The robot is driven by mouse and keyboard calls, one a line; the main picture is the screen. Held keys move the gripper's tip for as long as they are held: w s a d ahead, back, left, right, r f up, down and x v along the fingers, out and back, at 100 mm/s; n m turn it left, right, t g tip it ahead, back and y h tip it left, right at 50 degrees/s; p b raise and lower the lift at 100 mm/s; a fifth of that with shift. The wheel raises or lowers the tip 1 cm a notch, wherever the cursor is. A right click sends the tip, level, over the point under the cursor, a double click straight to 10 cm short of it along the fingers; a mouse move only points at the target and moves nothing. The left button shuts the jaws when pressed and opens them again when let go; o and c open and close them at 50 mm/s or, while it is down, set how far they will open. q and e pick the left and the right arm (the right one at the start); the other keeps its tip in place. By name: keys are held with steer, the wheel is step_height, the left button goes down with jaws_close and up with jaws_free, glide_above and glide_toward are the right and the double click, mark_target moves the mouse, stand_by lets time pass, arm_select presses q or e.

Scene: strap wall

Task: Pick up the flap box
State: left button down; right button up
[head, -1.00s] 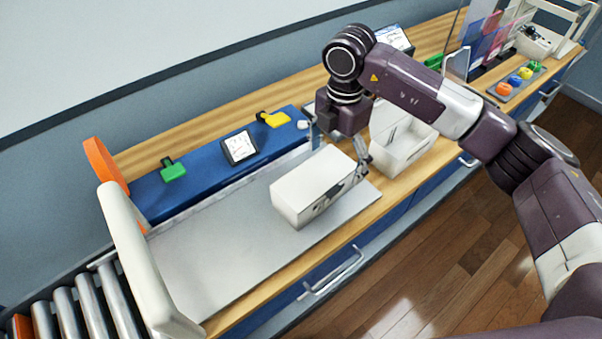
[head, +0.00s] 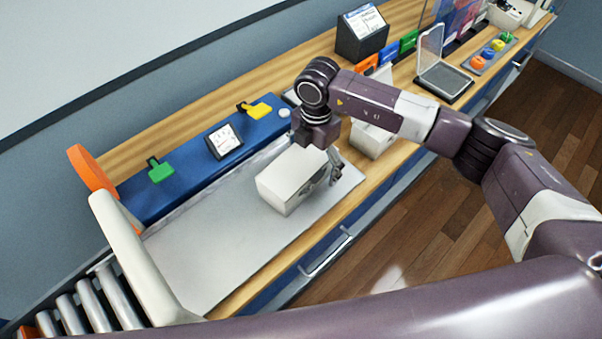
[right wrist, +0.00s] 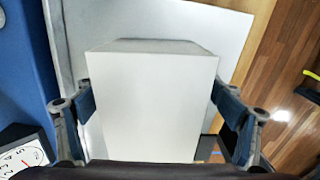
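The flap box, a plain white closed carton (head: 290,182), rests on or just above the grey plate (head: 205,250) at its right end; I cannot tell if there is a gap beneath it. My right gripper (head: 322,163) reaches down at the box's right end. In the right wrist view the box (right wrist: 152,105) fills the space between the two fingers of the right gripper (right wrist: 153,98). Their blue pads appear to press against its two opposite sides. The box's underside is hidden. My left gripper is out of view.
A white open container (head: 372,140) stands right of the box, partly behind my arm. A cream arch (head: 135,250) and rollers (head: 95,305) are at left.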

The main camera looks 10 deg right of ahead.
steer(key=c, duration=1.3)
steer(key=shift+r, duration=0.1)
steer(key=shift+r, duration=0.1)
step_height(320, 180, up, 20)
steer(key=b, duration=0.5)
